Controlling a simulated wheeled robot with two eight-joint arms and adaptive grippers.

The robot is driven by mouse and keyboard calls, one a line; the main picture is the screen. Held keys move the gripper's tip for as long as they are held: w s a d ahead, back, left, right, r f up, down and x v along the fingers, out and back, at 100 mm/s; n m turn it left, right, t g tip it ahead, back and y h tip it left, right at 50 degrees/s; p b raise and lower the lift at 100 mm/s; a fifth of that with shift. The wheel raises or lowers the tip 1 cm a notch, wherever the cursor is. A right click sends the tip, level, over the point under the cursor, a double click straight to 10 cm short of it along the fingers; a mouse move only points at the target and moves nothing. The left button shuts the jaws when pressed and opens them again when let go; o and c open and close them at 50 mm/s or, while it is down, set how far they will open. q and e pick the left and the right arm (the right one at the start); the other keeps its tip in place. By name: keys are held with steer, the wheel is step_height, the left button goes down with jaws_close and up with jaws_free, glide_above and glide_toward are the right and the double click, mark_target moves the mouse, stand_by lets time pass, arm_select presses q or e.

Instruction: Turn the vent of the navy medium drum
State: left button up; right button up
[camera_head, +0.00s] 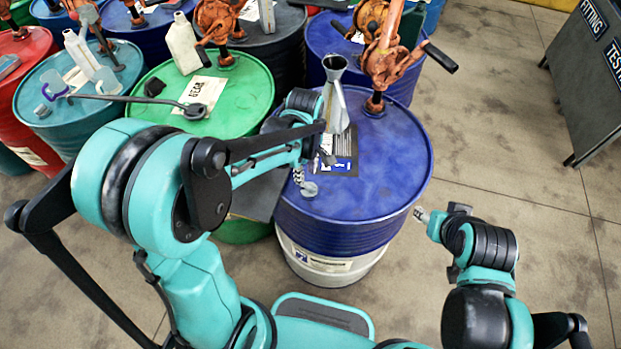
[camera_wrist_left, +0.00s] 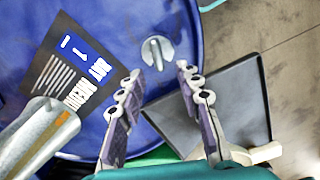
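The navy drum (camera_head: 395,165) stands in front of me with an orange hand pump on its lid. Its vent (camera_wrist_left: 157,52), a round grey cap with a raised wing, sits near the lid's edge; it also shows in the head view (camera_head: 308,188). My left gripper (camera_wrist_left: 159,74) is open, its two fingers apart and the vent just beyond their tips, not between them. In the head view it (camera_head: 314,172) hangs over the drum's near left edge, partly hidden by my arm. My right gripper (camera_head: 422,214) is off the drum's right side; its fingers are too small to read.
A metal funnel jug (camera_head: 335,95) stands on the lid beside a blue and black label (camera_wrist_left: 72,72). A dark tray (camera_wrist_left: 222,105) lies beside the drum. A green drum (camera_head: 240,95) stands at left, with more drums behind.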

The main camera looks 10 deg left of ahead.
mark_target(307, 184)
arm_select(q)
step_height(307, 184, down, 5)
steer(key=shift+w+f+b, duration=0.1)
steer(key=shift+f+b, duration=0.1)
steer(key=shift+b, duration=0.5)
jaws_close()
